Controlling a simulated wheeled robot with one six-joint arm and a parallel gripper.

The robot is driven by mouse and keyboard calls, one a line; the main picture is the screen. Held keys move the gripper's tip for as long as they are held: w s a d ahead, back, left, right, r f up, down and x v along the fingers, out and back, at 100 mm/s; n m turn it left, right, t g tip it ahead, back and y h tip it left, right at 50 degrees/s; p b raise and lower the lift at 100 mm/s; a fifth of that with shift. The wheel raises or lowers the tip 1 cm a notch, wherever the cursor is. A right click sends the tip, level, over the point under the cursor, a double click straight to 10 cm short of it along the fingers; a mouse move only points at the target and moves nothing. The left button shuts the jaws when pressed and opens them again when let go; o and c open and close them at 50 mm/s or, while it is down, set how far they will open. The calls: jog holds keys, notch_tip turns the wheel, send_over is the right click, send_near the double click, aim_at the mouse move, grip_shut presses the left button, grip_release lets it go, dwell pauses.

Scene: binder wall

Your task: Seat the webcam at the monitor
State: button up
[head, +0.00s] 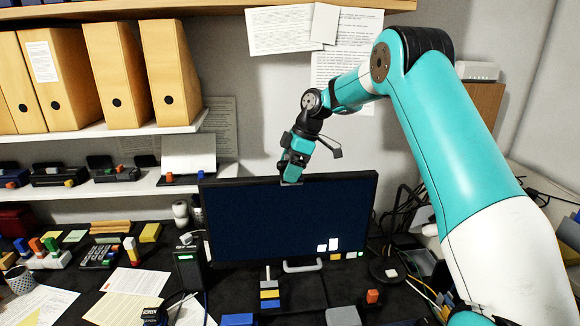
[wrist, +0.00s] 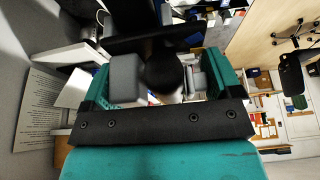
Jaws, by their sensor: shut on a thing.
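The monitor (head: 288,222) stands upright on the dark desk, its screen facing me. My gripper (head: 291,177) is at the middle of its top edge, pointing down. In the wrist view, my gripper (wrist: 163,82) is shut on a dark rounded thing, the webcam (wrist: 163,72), between its grey finger pads. The monitor's top shows there as a dark bar (wrist: 130,38) close beyond the webcam. In the head view the webcam is mostly hidden by the fingers. I cannot tell whether it touches the monitor's top edge.
Shelves of binders (head: 118,75) are at the left. A lower shelf (head: 140,185) with small devices reaches near the monitor's left side. Papers (head: 285,30) hang on the wall behind my arm. Cables (head: 405,212) lie right of the monitor. Blocks and papers clutter the desk in front.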

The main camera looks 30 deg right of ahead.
jog(key=shift+f, duration=0.25)
jog(key=o, duration=0.8)
jog(key=shift+o, duration=0.2)
jog(key=p+v, duration=0.5)
jog(key=v, duration=1.2)
jog(key=shift+r+p, duration=0.2)
jog(key=shift+p, duration=0.15)
jog(key=shift+d, duration=0.1)
jog(key=s+a+m+b, duration=0.1)
jog(key=s+a+b, duration=0.1)
jog(key=s+a, duration=0.35)
jog(key=s+a+m+g+y+b, duration=0.1)
jog(key=s+a, duration=0.1)
jog(key=a, duration=0.6)
jog(key=s+a+m+b, duration=0.1)
jog(key=s+a+b, duration=0.15)
jog(key=a, duration=0.45)
jog(key=s+a+f+m+b, duration=0.1)
jog(key=s+f, duration=0.3)
jog(key=s, duration=0.4)
jog(key=s+a+f+m+b, duration=0.1)
jog(key=s+a+f+b, duration=0.1)
jog(key=s, duration=0.7)
jog(key=s+a+f+m+h+b, duration=0.1)
jog(key=s+a+f, duration=0.2)
jog(key=s+f, duration=0.3)
jog(key=s, duration=0.2)
jog(key=shift+s+f+g, duration=0.4)
